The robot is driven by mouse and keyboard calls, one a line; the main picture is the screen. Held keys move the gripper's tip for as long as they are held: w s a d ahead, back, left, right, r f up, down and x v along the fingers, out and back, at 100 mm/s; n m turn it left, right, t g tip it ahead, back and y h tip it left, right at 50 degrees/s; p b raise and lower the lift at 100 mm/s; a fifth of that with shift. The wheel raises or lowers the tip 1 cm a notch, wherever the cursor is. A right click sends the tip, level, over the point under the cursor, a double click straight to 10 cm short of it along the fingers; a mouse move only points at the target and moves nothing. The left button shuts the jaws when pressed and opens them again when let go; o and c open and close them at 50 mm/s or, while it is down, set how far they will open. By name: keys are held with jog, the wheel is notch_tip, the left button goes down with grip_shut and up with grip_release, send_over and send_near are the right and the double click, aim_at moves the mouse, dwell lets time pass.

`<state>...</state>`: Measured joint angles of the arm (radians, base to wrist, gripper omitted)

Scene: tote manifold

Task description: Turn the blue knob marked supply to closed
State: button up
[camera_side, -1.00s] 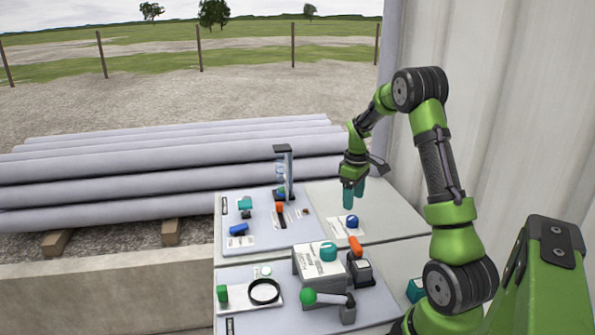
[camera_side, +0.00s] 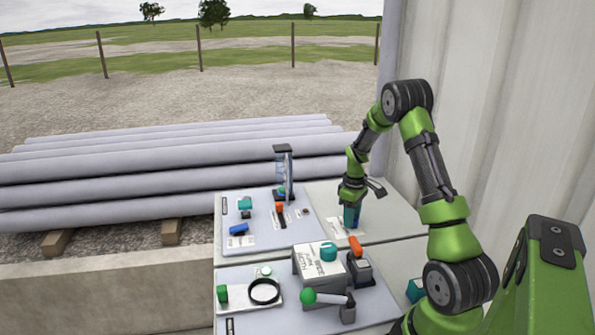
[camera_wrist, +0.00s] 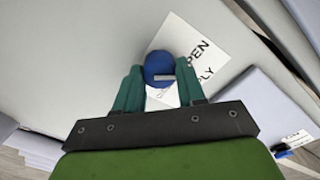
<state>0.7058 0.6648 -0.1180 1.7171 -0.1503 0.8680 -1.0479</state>
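The blue supply knob (camera_wrist: 160,66) sits on a white label card (camera_wrist: 195,65) and carries a small pale bar mark. The readable print is part of "OPEN" and "PLY"; other print near the fingers is partly covered. My gripper (camera_wrist: 159,72) has its two teal fingers on either side of the knob, with what looks like a small gap at each side. In the side view my gripper (camera_side: 352,226) points down over the card, and its fingers hide the knob. Whether a finger touches the knob is not clear.
To the left stands a panel with a clear upright column (camera_side: 284,172), a blue handle (camera_side: 238,229) and a teal knob (camera_side: 245,203). In front are a box with a teal knob (camera_side: 328,251), an orange-handled valve (camera_side: 356,245) and a green-ball lever (camera_side: 308,296).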

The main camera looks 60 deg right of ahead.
jog(key=c, duration=0.4)
jog(key=shift+m, duration=0.3)
jog(key=m, duration=0.6)
jog(key=shift+d, duration=0.1)
jog(key=m, duration=0.4)
jog(key=shift+m, duration=1.6)
jog(key=o, duration=1)
